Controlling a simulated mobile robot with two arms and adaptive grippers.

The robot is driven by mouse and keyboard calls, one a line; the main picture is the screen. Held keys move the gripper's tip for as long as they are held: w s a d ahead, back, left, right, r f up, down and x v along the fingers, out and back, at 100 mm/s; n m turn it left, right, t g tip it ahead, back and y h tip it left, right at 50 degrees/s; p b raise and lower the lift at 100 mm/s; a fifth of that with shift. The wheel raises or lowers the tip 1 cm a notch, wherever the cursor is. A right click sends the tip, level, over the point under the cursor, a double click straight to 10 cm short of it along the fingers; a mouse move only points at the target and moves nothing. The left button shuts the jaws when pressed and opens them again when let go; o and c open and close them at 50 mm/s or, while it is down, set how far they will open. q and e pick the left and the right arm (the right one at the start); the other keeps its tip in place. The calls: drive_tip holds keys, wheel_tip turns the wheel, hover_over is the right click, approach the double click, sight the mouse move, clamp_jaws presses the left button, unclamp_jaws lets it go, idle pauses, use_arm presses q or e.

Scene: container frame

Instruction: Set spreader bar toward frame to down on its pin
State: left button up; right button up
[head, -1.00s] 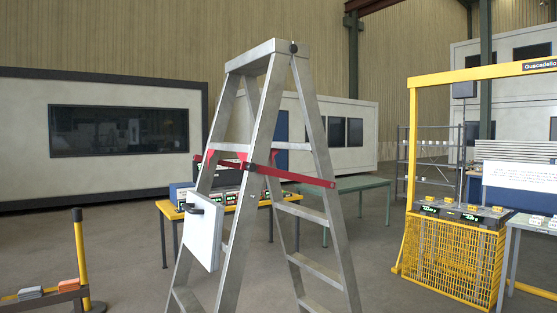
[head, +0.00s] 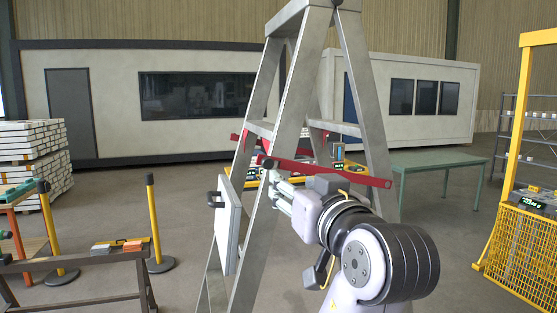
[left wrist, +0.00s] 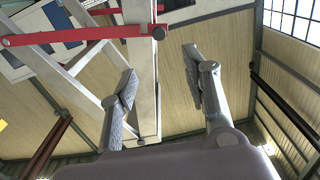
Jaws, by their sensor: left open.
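A grey metal stepladder frame (head: 292,100) stands upright in front of me. More red shows behind the near legs, partly hidden. My left gripper (head: 278,192) is open just below the bar's left pivot. In the left wrist view the open fingers (left wrist: 165,95) point up at the ladder, with nothing between them. The red bar (left wrist: 75,36) and its dark pivot lie beyond the fingertips. I cannot make out the pin. My right gripper is not in view.
Yellow posts (head: 153,222) and a low dark bench (head: 80,262) stand left. A green table (head: 435,160) and yellow mesh cage (head: 520,240) are at right. Floor between them is clear.

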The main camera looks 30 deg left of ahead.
sight(269, 164)
use_arm(q)
drive_tip(key=p+x, duration=0.4)
drive_tip(key=x, duration=0.9)
drive_tip(key=shift+d+r+p, duration=0.1)
drive_tip(key=shift+p, duration=0.3)
drive_tip(key=shift+p+x, duration=0.35)
drive_tip(key=shift+x, duration=0.7)
drive_tip(key=shift+w+a, duration=0.3)
drive_tip(key=shift+f, duration=0.2)
drive_tip(key=shift+c, duration=1.3)
clamp_jaws()
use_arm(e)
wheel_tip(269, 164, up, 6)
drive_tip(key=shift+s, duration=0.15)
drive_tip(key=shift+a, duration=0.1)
